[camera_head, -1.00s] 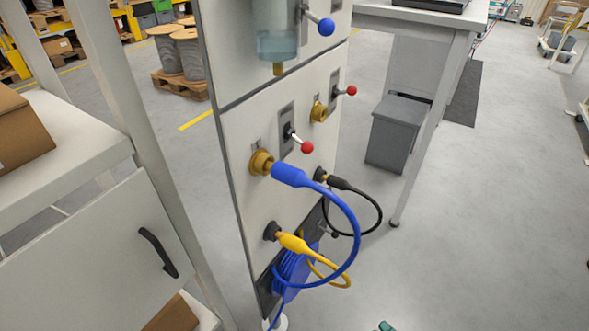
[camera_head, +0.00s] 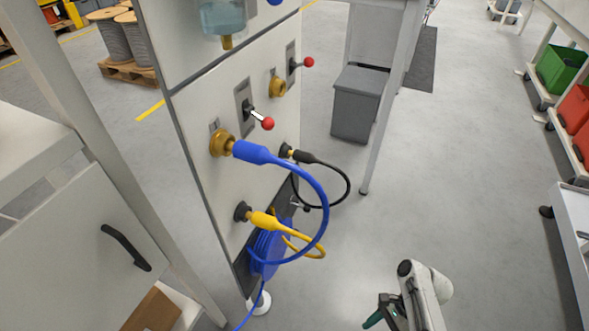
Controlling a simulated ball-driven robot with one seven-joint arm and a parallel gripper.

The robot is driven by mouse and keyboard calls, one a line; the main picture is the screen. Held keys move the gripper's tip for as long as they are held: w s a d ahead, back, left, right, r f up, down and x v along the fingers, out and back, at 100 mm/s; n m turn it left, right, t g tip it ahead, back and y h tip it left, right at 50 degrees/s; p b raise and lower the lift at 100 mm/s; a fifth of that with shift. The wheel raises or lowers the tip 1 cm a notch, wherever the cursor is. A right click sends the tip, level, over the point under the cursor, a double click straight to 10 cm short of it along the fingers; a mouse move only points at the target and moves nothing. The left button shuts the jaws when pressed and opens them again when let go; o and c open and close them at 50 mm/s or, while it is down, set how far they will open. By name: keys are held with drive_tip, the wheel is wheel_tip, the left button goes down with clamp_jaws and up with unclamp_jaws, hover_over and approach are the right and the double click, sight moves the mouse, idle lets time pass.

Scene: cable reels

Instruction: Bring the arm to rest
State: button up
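My arm shows at the bottom right of the head view, low over the floor and apart from the panel. My gripper (camera_head: 384,312) is at its lower left end, partly cut off by the bottom edge, and I cannot tell whether it is open or shut. The white panel (camera_head: 205,95) stands left of it. A blue cable plug (camera_head: 252,152) sits at the upper brass socket (camera_head: 220,143). A yellow plug (camera_head: 262,221) and a black plug (camera_head: 303,157) sit at other sockets. Nothing visible touches the arm.
Red-knobbed levers (camera_head: 267,123) stick out from the panel. A blue coil (camera_head: 268,255) hangs below the plugs. A grey bin (camera_head: 360,105) stands under a table at the back. Shelves with a green crate (camera_head: 562,70) and red crates line the right. Floor between is clear.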

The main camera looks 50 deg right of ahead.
drive_tip(key=w+a+r+n+h, duration=0.2)
drive_tip(key=r+n+h, duration=0.1)
drive_tip(key=r+n, duration=0.45)
drive_tip(key=w+a+r+n+g+h, duration=0.1)
drive_tip(key=w+a+r+n+h, duration=0.15)
drive_tip(key=r+n, duration=0.5)
drive_tip(key=w+a+r+n+h, duration=0.25)
drive_tip(key=r+n, duration=0.25)
drive_tip(key=n, duration=0.5)
wheel_tip(320, 180, up, 17)
drive_tip(key=p, duration=1.6)
drive_tip(key=shift+w+d+f, duration=0.2)
drive_tip(key=shift+d, duration=0.05)
